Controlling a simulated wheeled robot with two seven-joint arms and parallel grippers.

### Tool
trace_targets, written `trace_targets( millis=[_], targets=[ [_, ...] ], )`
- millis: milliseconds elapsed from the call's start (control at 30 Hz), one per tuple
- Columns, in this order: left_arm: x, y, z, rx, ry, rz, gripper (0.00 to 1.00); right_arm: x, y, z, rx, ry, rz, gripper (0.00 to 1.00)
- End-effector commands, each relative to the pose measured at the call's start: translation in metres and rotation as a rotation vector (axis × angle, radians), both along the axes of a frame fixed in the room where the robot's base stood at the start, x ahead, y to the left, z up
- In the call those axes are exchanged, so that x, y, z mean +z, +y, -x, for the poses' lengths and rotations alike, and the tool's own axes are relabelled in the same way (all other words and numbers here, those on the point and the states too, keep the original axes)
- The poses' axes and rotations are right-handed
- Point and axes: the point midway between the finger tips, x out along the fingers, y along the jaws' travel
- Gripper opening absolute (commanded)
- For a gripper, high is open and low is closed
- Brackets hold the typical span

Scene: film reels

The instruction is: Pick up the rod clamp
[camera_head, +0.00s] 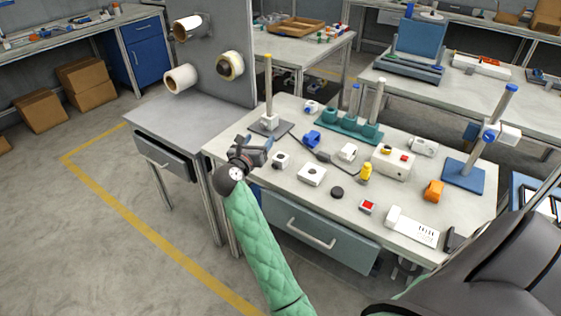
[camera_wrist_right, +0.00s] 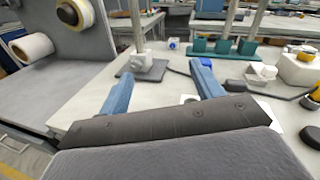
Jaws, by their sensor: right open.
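A white clamp-like block (camera_head: 269,120) sits low around an upright rod with a yellow top, on a dark grey base plate at the table's left back. It also shows in the right wrist view (camera_wrist_right: 142,62), ahead of and roughly between my fingers. Another clamp, white with a blue knob (camera_head: 490,135), is up on the rod of the blue-based stand at the right. I cannot tell by name which is meant. My right gripper (camera_head: 266,146) is open and empty at the table's left edge, in front of the grey base and apart from the block. My left gripper is out of view.
Green-based rods (camera_head: 350,130) stand right of the grey base. A grey panel with rolls (camera_head: 231,66) stands at the left.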

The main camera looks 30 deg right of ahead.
Motion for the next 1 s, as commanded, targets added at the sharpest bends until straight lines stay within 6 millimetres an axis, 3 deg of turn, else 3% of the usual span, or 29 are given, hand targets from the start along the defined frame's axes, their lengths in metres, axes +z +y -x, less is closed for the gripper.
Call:
trace_targets(
  millis=[100, 300, 467, 967, 1000],
  targets=[
    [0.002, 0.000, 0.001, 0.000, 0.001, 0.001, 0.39, -0.034, -0.007, 0.015, -0.104, 0.014, -0.188, 0.65],
    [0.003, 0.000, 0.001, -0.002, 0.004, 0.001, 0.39, -0.066, -0.009, 0.037, -0.238, 0.019, -0.370, 0.65],
    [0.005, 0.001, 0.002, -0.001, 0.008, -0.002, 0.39, -0.073, -0.012, 0.041, -0.273, 0.018, -0.408, 0.65],
    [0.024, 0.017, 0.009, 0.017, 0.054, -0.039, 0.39, -0.085, -0.046, 0.028, -0.273, 0.020, -0.405, 0.65],
    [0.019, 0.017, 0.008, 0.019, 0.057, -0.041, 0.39, -0.088, -0.048, 0.027, -0.272, 0.020, -0.403, 0.65]
  ],
)
